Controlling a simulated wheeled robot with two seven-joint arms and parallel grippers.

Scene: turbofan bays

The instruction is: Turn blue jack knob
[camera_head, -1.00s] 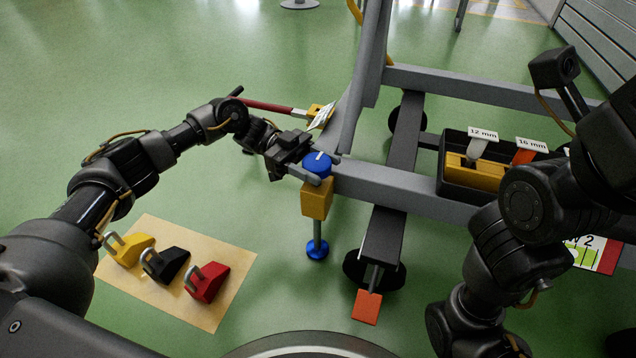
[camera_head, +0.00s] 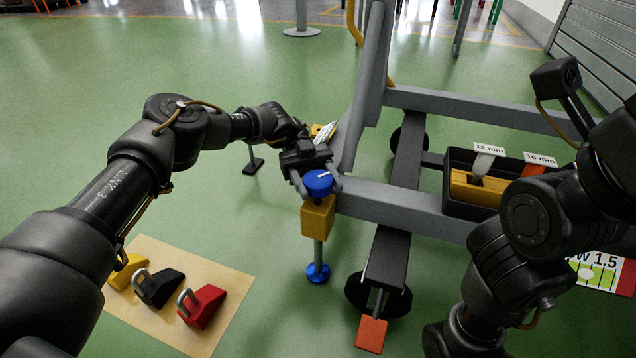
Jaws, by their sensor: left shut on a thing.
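The blue jack knob (camera_head: 318,182) is a round blue cap with a white line on top. It sits on a yellow block (camera_head: 318,217) at the end of the grey frame beam. A thin post runs down from the block to a blue foot (camera_head: 318,273) on the floor. My left gripper (camera_head: 317,186) reaches in from behind the knob, with one grey finger on each side of it, shut on the knob. My right arm (camera_head: 500,250) is folded at the right; its gripper is not shown.
A black tray (camera_head: 456,205) with tabs labelled 12 mm and 16 mm sits on the grey frame (camera_head: 405,207). Yellow, black and red chocks (camera_head: 203,306) lie on a tan mat (camera_head: 150,325) at lower left. An orange pedal (camera_head: 371,334) sticks out below the frame.

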